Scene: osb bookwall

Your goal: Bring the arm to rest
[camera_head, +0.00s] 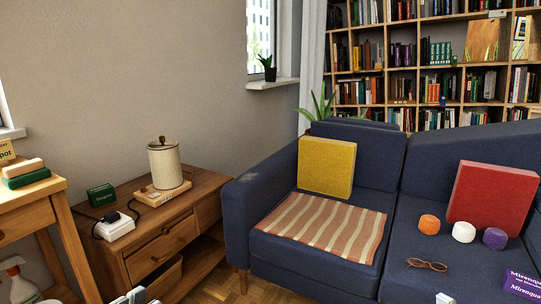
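Only the tip of my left gripper (130,297) shows, at the bottom edge below the wooden side table. A small pale tip of what looks like my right gripper (444,298) shows at the bottom edge in front of the sofa. Nearly all of both grippers is cut off by the frame, so I cannot tell whether their fingers are open or shut. No held object is visible at either one.
A wooden side table (163,243) carries a lidded canister (164,165), a white box (114,226) and a green box (101,195). The blue sofa (310,270) holds cushions, a striped cloth (325,225), glasses (427,264) and small round pieces. Another wooden table (28,222) stands left.

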